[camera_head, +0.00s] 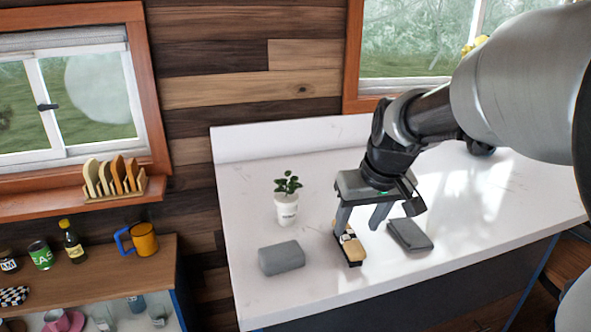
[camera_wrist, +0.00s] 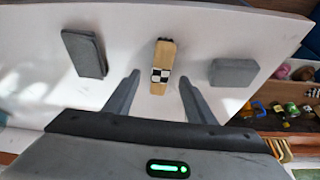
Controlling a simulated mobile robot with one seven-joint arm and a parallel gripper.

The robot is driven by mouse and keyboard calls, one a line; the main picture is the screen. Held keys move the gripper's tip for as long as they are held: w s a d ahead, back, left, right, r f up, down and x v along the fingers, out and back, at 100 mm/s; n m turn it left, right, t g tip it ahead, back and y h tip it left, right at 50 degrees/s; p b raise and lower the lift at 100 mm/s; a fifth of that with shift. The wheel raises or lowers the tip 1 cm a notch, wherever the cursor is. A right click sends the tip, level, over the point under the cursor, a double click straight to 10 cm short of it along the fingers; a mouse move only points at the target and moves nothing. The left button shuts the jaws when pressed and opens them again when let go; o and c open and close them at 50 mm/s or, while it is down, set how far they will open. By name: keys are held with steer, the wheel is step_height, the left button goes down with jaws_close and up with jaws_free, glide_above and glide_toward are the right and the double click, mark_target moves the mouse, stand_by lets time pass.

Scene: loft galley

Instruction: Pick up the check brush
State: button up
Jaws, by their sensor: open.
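The check brush (camera_head: 351,247) lies on the white counter, with a tan wooden body, a black-and-white checked band and dark parts along its edge. In the wrist view the brush (camera_wrist: 161,62) lies lengthwise, ahead of and between my two fingers. My gripper (camera_head: 358,222) is open and empty, pointing down just above the brush. One finger partly covers the far end of the brush in the head view. In the wrist view my gripper (camera_wrist: 159,82) has its fingers spread on either side of the brush's near end. I cannot tell the exact height gap.
A grey block (camera_head: 282,257) lies left of the brush and a dark grey flat case (camera_head: 410,235) lies right of it. A potted plant (camera_head: 287,205) stands behind. The white counter (camera_head: 490,215) is clear at the right. A lower wooden shelf (camera_head: 90,275) holds several items.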

mark_target(350, 238)
steer(key=x, duration=0.6)
steer(key=shift+w+a+f+b, duration=0.1)
steer(key=shift+a+f+b, duration=0.1)
steer(key=shift+f+b, duration=0.15)
steer(key=shift+r, duration=0.1)
steer(key=c, duration=1.2)
step_height(350, 238, up, 10)
steer(key=shift+p, duration=0.8)
